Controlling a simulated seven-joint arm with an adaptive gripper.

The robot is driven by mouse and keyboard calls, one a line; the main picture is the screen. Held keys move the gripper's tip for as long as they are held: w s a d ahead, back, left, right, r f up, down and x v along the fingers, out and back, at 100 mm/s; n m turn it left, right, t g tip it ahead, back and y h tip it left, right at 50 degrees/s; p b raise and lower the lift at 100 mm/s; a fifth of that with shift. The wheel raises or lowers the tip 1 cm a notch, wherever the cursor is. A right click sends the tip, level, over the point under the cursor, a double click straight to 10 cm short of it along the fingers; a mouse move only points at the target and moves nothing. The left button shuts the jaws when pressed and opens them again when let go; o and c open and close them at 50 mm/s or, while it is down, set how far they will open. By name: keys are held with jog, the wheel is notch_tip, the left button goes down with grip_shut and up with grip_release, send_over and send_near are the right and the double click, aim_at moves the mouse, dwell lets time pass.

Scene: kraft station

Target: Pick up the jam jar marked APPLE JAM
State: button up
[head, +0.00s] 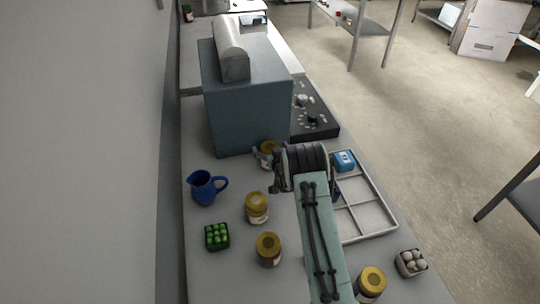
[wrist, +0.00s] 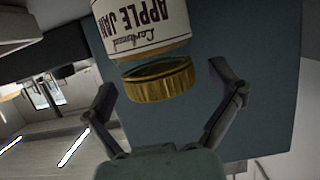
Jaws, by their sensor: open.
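The jar marked APPLE JAM (wrist: 145,27) shows upside down in the wrist view, with a white label and a gold lid (wrist: 160,82). My gripper (wrist: 170,80) is open, with one finger on each side of the lid and space between. In the head view a jar with a gold lid (head: 267,148) stands beside my gripper (head: 272,172), in front of the blue-grey box; my arm partly hides that area. Other gold-lidded jars stand on the table: one (head: 257,207) left of my arm, one (head: 268,248) nearer, and one (head: 371,282) to the right. Their labels are unreadable.
A large blue-grey box (head: 245,110) stands behind the jar. A blue jug (head: 204,187) and a green carton (head: 217,237) are at left. A divided white tray (head: 375,214) holding a blue item (head: 344,161) lies right of my arm. An egg carton (head: 411,263) is at front right.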

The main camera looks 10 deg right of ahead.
jog(key=shift+c, duration=0.3)
jog(key=c, duration=1.3)
jog(key=shift+r, duration=0.2)
